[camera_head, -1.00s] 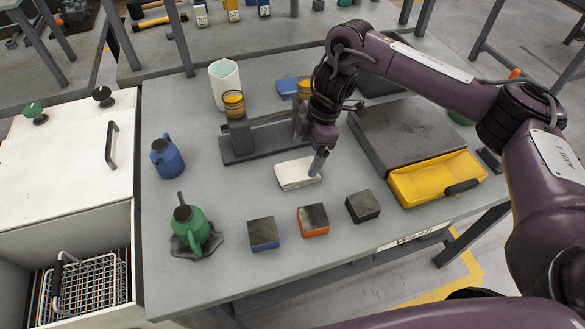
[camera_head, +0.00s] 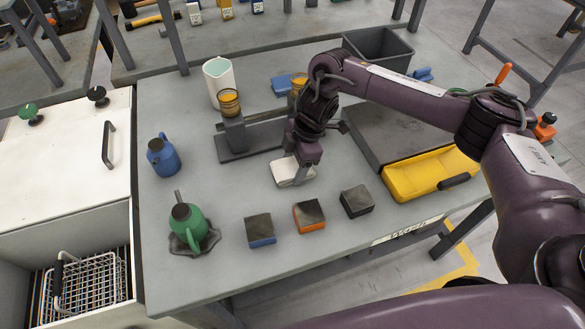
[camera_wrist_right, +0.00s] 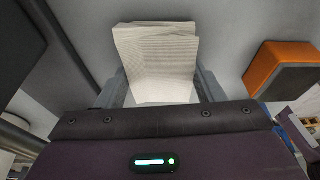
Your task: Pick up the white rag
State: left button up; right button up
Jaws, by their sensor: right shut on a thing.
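The white rag (camera_head: 287,172) is a folded, flat pad at the middle of the grey workbench (camera_head: 240,280). My right gripper (camera_head: 298,178) points down at its right part and is shut on it. In the right wrist view the rag (camera_wrist_right: 157,55) lies between the two fingers of my right gripper (camera_wrist_right: 160,88), with a finger on each side. I cannot tell whether the rag is clear of the bench. My left gripper is not in view.
Three dark-topped blocks, one blue (camera_head: 260,230), one orange (camera_head: 309,215) and one black (camera_head: 357,200), stand in front of the rag. A yellow bin (camera_head: 425,177) is at right. A green can (camera_head: 190,228) and a blue can (camera_head: 163,156) stand at left.

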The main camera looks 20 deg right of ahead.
aim_at(294, 167)
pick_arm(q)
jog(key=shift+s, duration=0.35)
pick_arm(e)
jog(key=shift+c, duration=1.2)
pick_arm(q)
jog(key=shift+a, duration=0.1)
pick_arm(e)
jog(key=shift+r, duration=0.1)
